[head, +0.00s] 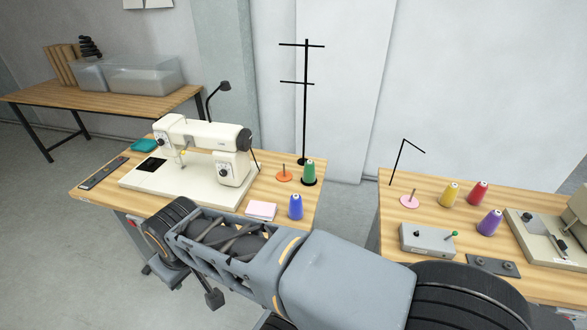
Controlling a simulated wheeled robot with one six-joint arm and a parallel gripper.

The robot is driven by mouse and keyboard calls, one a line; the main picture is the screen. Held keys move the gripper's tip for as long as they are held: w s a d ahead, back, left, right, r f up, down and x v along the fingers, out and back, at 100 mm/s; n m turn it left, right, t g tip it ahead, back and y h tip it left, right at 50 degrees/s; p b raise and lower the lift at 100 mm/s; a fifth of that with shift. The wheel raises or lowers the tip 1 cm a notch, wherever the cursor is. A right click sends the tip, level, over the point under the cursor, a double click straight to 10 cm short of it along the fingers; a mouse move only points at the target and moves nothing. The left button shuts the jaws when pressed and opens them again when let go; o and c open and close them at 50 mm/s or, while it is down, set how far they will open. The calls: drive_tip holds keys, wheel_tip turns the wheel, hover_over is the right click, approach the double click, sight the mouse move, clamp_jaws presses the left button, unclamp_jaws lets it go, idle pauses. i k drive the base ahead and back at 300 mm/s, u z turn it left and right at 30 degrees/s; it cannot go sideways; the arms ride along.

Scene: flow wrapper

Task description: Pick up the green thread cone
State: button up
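The green thread cone (308,172) stands upright at the back right corner of the sewing table (92,199). It sits on a dark round base at the foot of the black thread stand (304,110), just in front of its pole. An orange disc with a pin (284,176) is close to its left, and a blue cone (295,207) stands in front of it. My arm crosses the lower part of the head view, in front of the table. I cannot make out my gripper's fingers.
A white sewing machine (205,140) and pink pad (261,210) share the table. A gap separates it from the right table (358,201), with yellow (450,195), red (477,193) and purple (489,223) cones and a grey box (427,241).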

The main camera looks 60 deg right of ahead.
sight(309, 176)
drive_tip(key=z, duration=2)
